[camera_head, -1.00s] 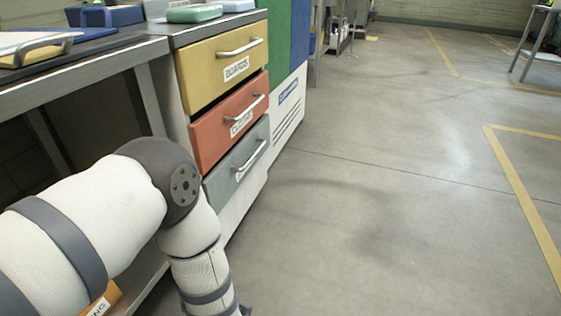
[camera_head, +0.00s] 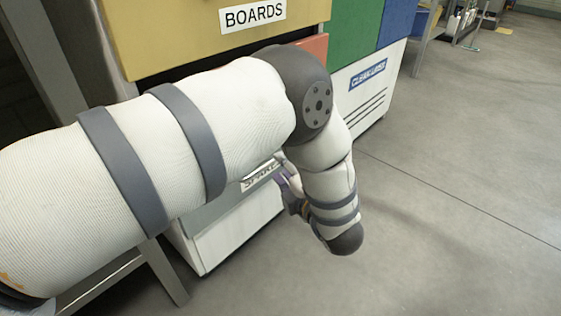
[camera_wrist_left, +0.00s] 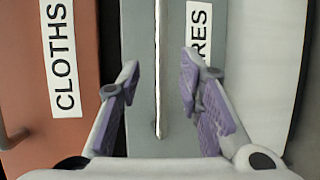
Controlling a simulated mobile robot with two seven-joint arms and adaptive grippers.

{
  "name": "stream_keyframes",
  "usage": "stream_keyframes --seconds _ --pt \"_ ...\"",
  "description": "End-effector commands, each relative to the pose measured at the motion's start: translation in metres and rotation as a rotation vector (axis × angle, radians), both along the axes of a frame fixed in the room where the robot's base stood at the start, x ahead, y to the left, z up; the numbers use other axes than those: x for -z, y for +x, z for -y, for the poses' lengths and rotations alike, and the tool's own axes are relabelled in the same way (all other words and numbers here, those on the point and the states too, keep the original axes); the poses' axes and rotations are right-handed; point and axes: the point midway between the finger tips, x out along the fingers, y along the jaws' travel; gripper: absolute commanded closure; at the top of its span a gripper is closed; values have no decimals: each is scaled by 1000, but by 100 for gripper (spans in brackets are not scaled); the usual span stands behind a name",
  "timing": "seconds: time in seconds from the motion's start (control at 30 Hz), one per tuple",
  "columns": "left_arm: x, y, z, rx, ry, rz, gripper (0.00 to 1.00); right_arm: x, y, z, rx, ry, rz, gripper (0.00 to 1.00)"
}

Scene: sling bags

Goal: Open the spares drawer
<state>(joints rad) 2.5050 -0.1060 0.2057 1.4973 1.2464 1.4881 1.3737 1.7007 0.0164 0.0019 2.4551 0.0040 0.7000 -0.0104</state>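The spares drawer (camera_head: 225,207) is the grey lowest drawer of the cabinet, largely hidden behind my left arm in the head view. It also shows in the left wrist view (camera_wrist_left: 140,50), with a label partly covered by a finger. Its bar handle (camera_wrist_left: 158,70) runs between the fingers of my left gripper (camera_wrist_left: 161,68), which is open with a gap on each side of the bar. In the head view this gripper (camera_head: 291,193) is at the drawer's front, partly hidden by my wrist. My right gripper is not in view.
The red cloths drawer (camera_wrist_left: 30,75) is directly above the grey one, and the yellow boards drawer (camera_head: 160,35) is above that. A white panel (camera_head: 235,238) lies below. A bench leg (camera_head: 165,272) stands at the left. The floor (camera_head: 450,200) to the right is clear.

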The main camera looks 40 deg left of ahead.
Motion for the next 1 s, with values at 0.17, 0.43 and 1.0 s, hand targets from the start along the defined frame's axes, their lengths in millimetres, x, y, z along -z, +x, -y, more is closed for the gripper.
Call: stream_keyframes --seconds 0.17,0.43,1.0 --pt "11 17 -33 -2 0 -2 67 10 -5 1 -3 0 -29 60" --pt "11 25 -48 2 0 -2 67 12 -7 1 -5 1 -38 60" --pt "10 25 -48 2 0 -1 100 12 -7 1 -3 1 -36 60"
